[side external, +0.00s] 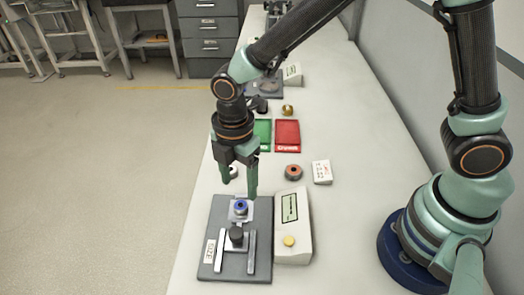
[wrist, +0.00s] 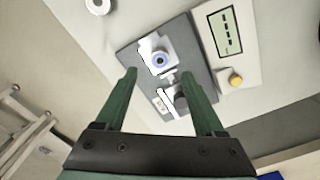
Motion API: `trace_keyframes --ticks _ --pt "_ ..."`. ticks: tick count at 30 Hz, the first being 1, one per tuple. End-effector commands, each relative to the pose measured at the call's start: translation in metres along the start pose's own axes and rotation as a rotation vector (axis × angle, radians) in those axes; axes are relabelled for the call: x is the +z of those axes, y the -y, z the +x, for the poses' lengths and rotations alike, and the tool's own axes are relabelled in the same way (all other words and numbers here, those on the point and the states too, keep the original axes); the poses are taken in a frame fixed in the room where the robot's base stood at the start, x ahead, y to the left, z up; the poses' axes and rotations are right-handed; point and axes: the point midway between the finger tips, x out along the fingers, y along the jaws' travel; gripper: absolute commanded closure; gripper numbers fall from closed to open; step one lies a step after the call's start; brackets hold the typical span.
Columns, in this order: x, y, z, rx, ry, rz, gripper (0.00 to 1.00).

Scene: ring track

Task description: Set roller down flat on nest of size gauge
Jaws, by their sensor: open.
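A small ring-shaped part with a blue centre, seemingly the roller (side external: 241,207), sits on the pale nest (side external: 236,218) of the size gauge (side external: 207,265). In the wrist view the roller (wrist: 160,60) looks seated flat on the nest (wrist: 146,47), with its round face up. My gripper (side external: 240,186) is open and empty, with its fingers above and behind the roller. In the wrist view the open fingers (wrist: 160,73) reach to either side of the gauge plate (wrist: 201,58), apart from the roller. The gauge's dark round plunger (side external: 237,233) stands just in front of the nest.
A display box (side external: 293,215) with a yellow button stands right of the gauge. A pale ring (wrist: 98,5) lies at the wrist view's top.

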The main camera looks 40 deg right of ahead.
Motion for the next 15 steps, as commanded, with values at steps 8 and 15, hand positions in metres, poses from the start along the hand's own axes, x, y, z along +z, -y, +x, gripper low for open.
trace_keyframes --ticks 8,15 --pt "0.000 -0.001 -0.047 0.004 -0.001 0.000 0.29" --pt "0.009 -0.001 -0.068 0.020 -0.007 0.068 0.29"
